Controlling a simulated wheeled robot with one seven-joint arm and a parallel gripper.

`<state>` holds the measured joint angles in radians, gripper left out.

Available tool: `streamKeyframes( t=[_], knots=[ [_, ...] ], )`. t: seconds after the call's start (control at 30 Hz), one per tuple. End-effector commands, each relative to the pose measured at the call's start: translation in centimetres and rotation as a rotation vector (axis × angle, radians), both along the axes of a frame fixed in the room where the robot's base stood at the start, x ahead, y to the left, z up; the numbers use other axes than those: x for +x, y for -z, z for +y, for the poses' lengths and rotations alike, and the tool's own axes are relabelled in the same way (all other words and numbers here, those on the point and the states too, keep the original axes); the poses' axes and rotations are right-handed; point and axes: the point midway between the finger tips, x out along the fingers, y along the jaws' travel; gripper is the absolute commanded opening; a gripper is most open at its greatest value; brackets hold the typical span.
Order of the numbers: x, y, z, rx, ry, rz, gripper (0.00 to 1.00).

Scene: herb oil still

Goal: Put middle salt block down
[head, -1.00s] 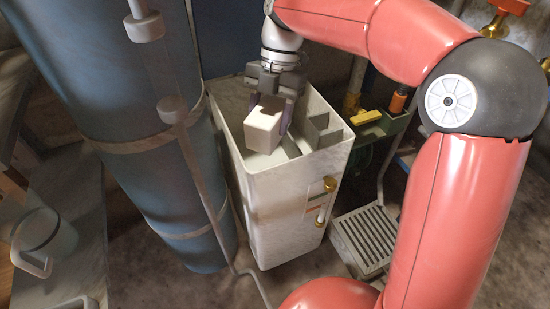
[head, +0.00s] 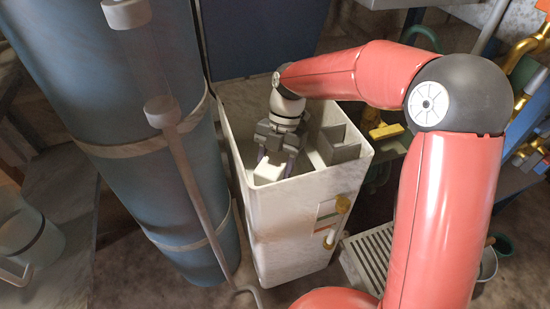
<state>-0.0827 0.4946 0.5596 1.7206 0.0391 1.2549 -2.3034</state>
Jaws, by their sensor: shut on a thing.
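The middle salt block (head: 268,171) is a pale, nearly white block. It is inside the tall white open-topped bin (head: 293,215), below the rim. My gripper (head: 274,165) points down into the bin and is shut on the block. The block's lower part is hidden by the bin's front wall, so I cannot tell whether it touches anything beneath. A grey block-like shape (head: 338,145) stands inside the bin to the right of my gripper, apart from it.
A large blue cylinder (head: 150,110) with a grey pipe (head: 185,170) stands close on the left of the bin. A slatted grey grate (head: 372,258) lies to the right. A yellow item (head: 386,131) sits on a green shelf behind.

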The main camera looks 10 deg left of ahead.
Motion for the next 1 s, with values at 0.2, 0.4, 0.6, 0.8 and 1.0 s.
streamKeyframes(
  t=[0.2,0.4,0.6,0.8,1.0],
  knots=[
    [0.0,3.5,0.0,-0.001,0.000,0.001,0.00],
    [0.0,4.5,0.0,0.001,0.000,-0.001,0.00],
    [0.0,4.5,0.0,0.001,0.000,-0.001,0.00],
    [0.0,4.9,0.0,0.000,0.001,0.000,0.57],
    [0.0,4.9,0.0,0.000,0.001,0.000,0.74]
  ],
)
